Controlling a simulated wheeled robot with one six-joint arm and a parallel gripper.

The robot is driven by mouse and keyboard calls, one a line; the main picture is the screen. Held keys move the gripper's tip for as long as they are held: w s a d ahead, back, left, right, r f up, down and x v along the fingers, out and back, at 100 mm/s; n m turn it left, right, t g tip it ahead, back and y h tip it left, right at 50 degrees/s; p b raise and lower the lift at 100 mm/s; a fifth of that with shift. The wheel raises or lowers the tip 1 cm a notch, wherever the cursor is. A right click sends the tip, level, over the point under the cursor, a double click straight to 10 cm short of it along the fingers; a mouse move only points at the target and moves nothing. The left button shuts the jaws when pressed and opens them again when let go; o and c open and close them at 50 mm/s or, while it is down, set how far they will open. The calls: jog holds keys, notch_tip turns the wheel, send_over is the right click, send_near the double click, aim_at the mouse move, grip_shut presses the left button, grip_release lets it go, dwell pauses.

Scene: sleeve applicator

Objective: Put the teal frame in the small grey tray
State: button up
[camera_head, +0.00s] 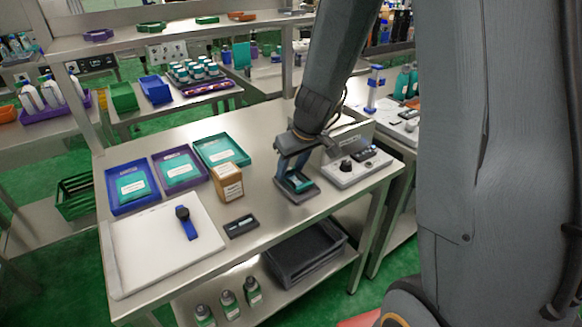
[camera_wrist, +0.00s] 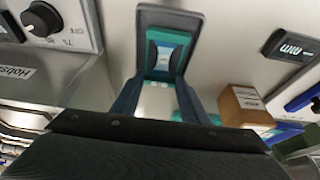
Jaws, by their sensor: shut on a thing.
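The small grey tray (camera_head: 310,194) sits on the steel table, left of the control box. My gripper (camera_head: 294,178) points down over it, with its blue fingers reaching into the tray area. The teal frame (camera_head: 301,183) shows at the fingertips, within the tray's outline. In the wrist view, my gripper (camera_wrist: 160,95) has a finger on each side of the teal frame (camera_wrist: 167,38), and the grey tray (camera_wrist: 168,17) surrounds its far end. My gripper is shut on the frame. Whether the frame touches the tray floor cannot be told.
A control box (camera_head: 352,168) with a black knob stands close on the right. A cardboard box (camera_head: 228,182) and a small black device (camera_head: 241,226) lie to the left. Blue (camera_head: 113,187), purple (camera_head: 160,172) and teal (camera_head: 207,143) trays stand farther left. Table is clear in front of the box.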

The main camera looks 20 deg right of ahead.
jog(key=shift+f+b, duration=0.55)
jog(key=shift+b, duration=0.15)
